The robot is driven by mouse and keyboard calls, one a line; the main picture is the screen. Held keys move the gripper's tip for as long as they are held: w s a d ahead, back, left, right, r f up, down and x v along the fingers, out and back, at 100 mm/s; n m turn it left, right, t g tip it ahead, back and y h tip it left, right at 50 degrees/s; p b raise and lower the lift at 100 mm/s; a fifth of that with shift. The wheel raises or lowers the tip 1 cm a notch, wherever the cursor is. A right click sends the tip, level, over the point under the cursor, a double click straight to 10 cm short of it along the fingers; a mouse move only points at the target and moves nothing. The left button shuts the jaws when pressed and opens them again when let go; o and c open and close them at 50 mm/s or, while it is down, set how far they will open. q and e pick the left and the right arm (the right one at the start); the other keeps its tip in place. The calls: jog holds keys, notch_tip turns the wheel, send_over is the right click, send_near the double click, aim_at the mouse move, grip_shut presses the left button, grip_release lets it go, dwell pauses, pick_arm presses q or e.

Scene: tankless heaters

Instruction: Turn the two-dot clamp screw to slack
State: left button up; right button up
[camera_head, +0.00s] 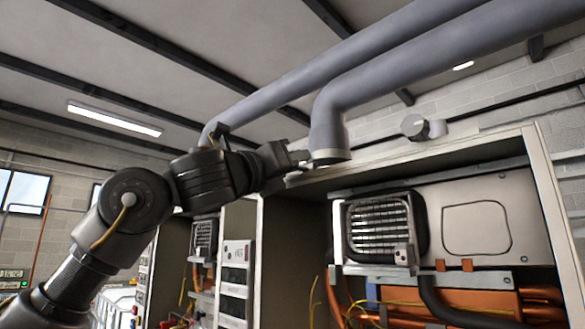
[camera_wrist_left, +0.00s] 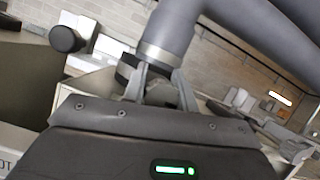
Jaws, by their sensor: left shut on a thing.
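My left gripper (camera_head: 300,160) reaches in from the left to the lower end of a large grey pipe (camera_head: 328,120), at its pale collar (camera_head: 330,156) just above the cabinet top. In the left wrist view the two fingers (camera_wrist_left: 160,90) are closed on a small grey piece, seemingly a clamp screw (camera_wrist_left: 161,94), beside the pipe collar (camera_wrist_left: 158,54). The fingers hide most of this piece, and no dot marks can be made out. A dark round part (camera_wrist_left: 127,68) sits behind the left finger. My right gripper is in neither view.
A grey knob-like fitting (camera_head: 415,127) stands on the cabinet top to the right; a dark round knob also shows in the left wrist view (camera_wrist_left: 67,38). The open cabinet (camera_head: 545,200) below holds a grilled unit (camera_head: 380,228) and orange pipes. A second pipe (camera_head: 270,90) runs alongside overhead.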

pick_arm(q)
jog(key=shift+n+t+y, duration=0.4)
jog(key=shift+n+y, duration=0.1)
jog(key=shift+n, duration=0.6)
jog(key=shift+r+b, duration=0.1)
jog(key=shift+b, duration=0.2)
jog(key=o, duration=0.7)
jog(key=shift+o, duration=1.3)
jog(key=shift+w, duration=0.1)
jog(key=b+v, duration=0.7)
jog(key=v, duration=0.3)
jog(key=shift+s+a+f, duration=0.15)
jog(key=shift+s+f, duration=0.1)
jog(key=shift+s, duration=0.05)
